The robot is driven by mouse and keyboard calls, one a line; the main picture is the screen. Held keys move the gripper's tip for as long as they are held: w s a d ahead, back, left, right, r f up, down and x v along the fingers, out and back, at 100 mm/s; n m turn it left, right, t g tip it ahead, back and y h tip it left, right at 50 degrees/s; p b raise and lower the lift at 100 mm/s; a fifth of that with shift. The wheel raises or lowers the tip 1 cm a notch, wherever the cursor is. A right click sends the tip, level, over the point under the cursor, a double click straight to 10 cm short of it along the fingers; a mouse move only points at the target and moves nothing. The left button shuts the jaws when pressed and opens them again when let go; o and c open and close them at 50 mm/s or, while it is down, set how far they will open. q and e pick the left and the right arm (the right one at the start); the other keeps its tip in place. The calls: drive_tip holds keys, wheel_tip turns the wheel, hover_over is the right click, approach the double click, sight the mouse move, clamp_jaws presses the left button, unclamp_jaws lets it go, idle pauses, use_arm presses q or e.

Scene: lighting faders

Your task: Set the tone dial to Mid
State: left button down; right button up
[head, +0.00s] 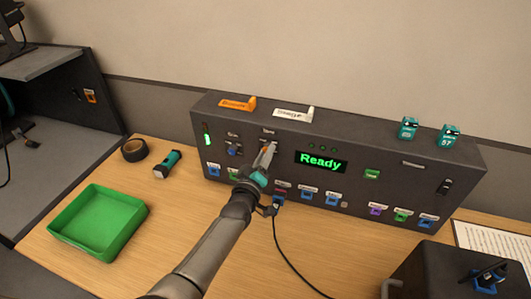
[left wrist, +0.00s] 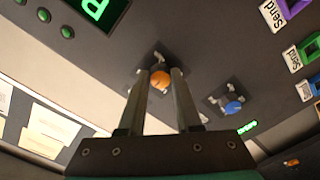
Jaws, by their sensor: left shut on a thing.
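The dark control panel (head: 330,135) stands at the back of the desk. The tone dial is an orange knob (left wrist: 160,79) on a dark square plate, seen in the left wrist view between my fingertips. In the head view the dial is mostly hidden behind my left gripper (head: 268,152), under a small white label (head: 268,131) too small to read. My left gripper (left wrist: 160,82) is shut on the orange knob. The dial's pointer and position marks are too small to tell which setting it is at. My right gripper is not in view.
A blue dial (head: 232,149) sits just left of the tone dial. The panel display (head: 320,161) reads "Ready". Colored sockets line the panel's lower edge; a black cable (head: 280,245) hangs in front. A green tray (head: 98,220) stands at left; a dark box (head: 430,270) stands at front right.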

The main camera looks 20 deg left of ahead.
use_arm(q)
drive_tip(key=shift+a+f+m+p, duration=0.1)
drive_tip(key=shift+m+p, duration=0.4)
drive_tip(key=shift+m, duration=4)
drive_tip(key=c, duration=0.6)
unclamp_jaws()
drive_tip(key=s+p, duration=0.1)
drive_tip(key=s, duration=1.4)
drive_tip(key=shift+a+p, duration=0.25)
drive_tip(key=shift+p, duration=0.15)
drive_tip(key=shift+s, duration=0.1)
